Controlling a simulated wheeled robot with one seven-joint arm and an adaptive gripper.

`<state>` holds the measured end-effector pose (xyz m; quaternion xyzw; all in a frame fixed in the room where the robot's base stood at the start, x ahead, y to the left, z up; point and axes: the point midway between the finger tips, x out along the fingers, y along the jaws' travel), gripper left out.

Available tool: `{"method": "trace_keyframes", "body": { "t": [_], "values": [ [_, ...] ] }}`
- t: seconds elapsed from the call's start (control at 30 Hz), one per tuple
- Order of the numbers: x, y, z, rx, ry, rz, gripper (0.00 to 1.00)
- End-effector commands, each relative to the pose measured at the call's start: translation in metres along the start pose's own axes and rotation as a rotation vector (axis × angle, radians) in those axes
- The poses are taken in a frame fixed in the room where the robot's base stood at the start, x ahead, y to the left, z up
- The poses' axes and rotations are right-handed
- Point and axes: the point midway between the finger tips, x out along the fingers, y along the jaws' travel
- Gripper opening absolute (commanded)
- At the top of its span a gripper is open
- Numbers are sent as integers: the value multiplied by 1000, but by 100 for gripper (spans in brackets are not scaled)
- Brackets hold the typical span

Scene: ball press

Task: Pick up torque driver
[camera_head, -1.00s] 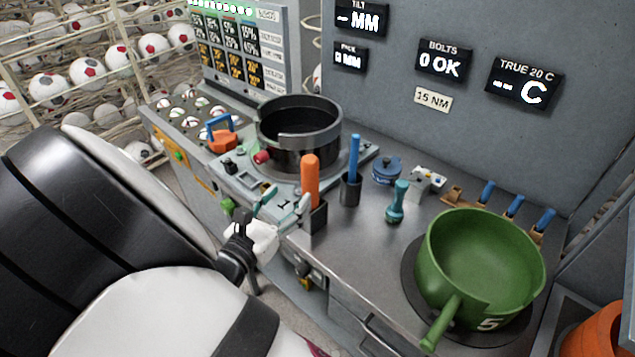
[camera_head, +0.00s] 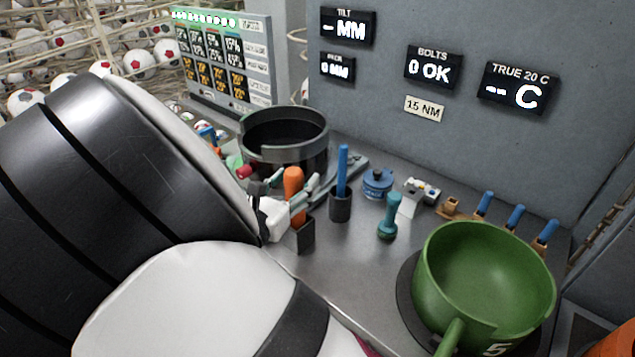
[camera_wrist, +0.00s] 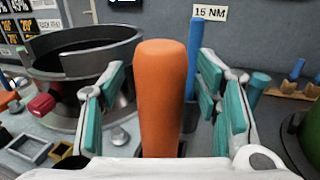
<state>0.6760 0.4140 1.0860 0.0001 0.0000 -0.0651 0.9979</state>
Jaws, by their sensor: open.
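The orange-handled tool (camera_head: 293,181), which I take to be the torque driver, stands upright in a dark square holder (camera_head: 304,235) on the bench. Its shaft is hidden inside the holder. My gripper (camera_head: 290,190) is open at the handle, with its fingers to either side. In the wrist view the orange handle (camera_wrist: 160,95) rises between my gripper's teal-padded fingers (camera_wrist: 163,85). Gaps show between the handle and both pads, so it is not gripped.
A blue stick in a dark cup (camera_head: 340,205) stands just right of the holder. A teal tool (camera_head: 389,218), blue lidded pot (camera_head: 377,182) and green pan (camera_head: 485,313) lie further right. A black ring-shaped vessel (camera_head: 285,158) is behind. Grey panel (camera_head: 460,150) backs the bench.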

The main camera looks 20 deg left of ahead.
Motion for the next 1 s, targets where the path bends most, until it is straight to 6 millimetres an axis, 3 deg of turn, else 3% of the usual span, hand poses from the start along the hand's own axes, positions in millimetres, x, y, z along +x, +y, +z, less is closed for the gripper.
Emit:
{"method": "trace_keyframes", "body": {
  "t": [0.03, 0.3, 0.67, 1.0],
  "values": [
    [0, 0, 0, 0, 0, 0, 57],
    [-1, 0, 0, 0, 0, 0, 0],
    [-1, 0, 10, 3, -3, -2, 0],
    [-3, -1, 70, 4, -3, -2, 0]
  ]
}}
